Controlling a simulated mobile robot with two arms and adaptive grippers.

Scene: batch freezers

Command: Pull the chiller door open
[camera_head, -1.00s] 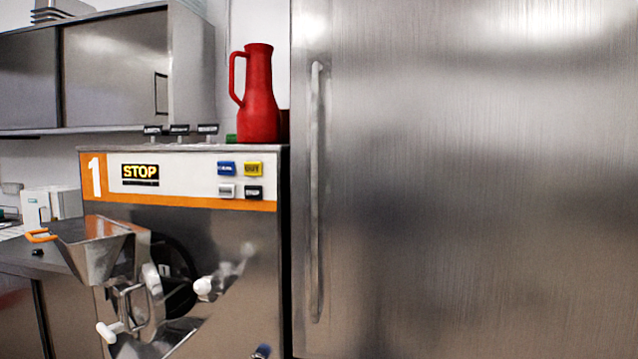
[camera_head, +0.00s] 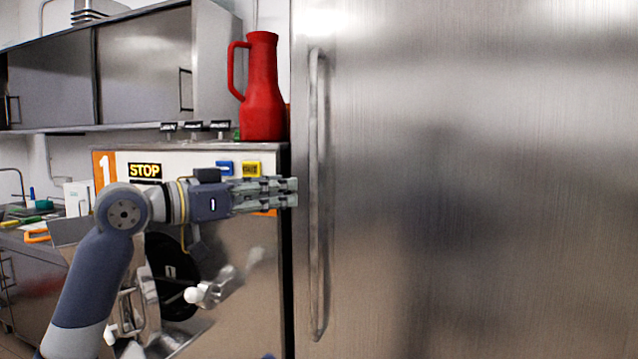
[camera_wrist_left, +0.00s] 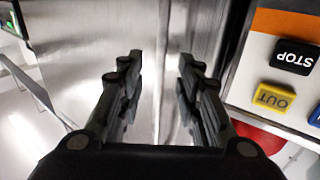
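The chiller door (camera_head: 480,200) is a large brushed steel panel filling the right of the head view, and it looks closed. Its long vertical handle (camera_head: 317,200) runs near the door's left edge. My left gripper (camera_head: 294,192) reaches in from the left, its fingertips just left of the handle in the picture. In the left wrist view the two fingers (camera_wrist_left: 160,75) are apart with nothing clasped between them. A bright upright strip shows between them; I cannot tell if it is the handle or the door edge. My right gripper is not in view.
The batch freezer (camera_head: 235,290) with its STOP label stands left of the door, behind my left arm. A red jug (camera_head: 262,95) stands on top of it. Steel wall cabinets (camera_head: 145,65) hang at the upper left. The area before the door's right side looks clear.

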